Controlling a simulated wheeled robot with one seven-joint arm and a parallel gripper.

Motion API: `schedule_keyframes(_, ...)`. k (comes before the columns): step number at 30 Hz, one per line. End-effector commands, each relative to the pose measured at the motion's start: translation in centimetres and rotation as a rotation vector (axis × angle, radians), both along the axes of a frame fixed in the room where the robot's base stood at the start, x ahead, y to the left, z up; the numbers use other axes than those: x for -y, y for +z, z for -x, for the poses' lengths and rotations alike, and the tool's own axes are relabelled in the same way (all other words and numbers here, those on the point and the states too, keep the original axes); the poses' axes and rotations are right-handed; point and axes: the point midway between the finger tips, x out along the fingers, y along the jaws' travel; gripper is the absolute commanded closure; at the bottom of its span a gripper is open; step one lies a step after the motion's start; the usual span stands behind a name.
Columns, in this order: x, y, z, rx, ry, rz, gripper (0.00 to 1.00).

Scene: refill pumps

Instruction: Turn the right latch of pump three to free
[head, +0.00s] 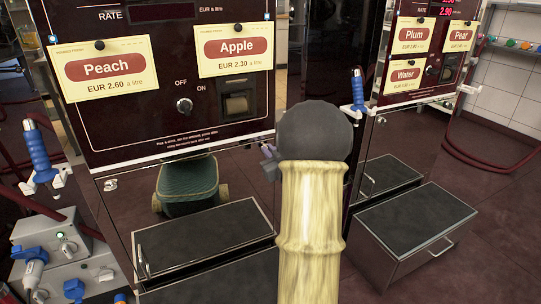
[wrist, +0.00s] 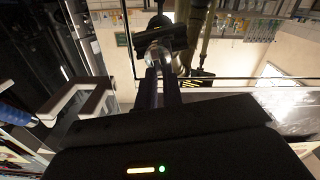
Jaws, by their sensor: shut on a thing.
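The pump with the Peach and Apple cards (head: 186,128) stands in front of me in the head view; I cannot read its number. A small silver latch (head: 111,185) shows at the left of its lower front. My gripper (head: 269,164) is at the right side of the lower front, mostly hidden behind my own arm. In the wrist view my gripper (wrist: 163,85) has its dark fingers close together on a small part, which seems to be the right latch. The latch itself is largely hidden, and I cannot tell its turn angle.
A blue nozzle (head: 38,150) hangs in a white holder at the left, and another blue nozzle (head: 357,90) hangs right of my arm. Dark-topped steps (head: 205,240) stand below the pump. A second pump (head: 412,100) with Plum, Pear and Water cards is at right.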

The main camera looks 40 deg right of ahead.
Motion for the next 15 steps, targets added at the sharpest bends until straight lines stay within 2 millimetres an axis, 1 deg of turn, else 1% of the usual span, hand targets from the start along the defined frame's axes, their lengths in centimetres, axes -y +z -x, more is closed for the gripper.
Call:
schedule_keyframes(1, -0.16, -0.46, -0.04, -0.01, 0.003, 0.035, 1.0)
schedule_keyframes(15, -0.68, -0.85, -0.18, -0.111, 0.003, 0.461, 1.0)
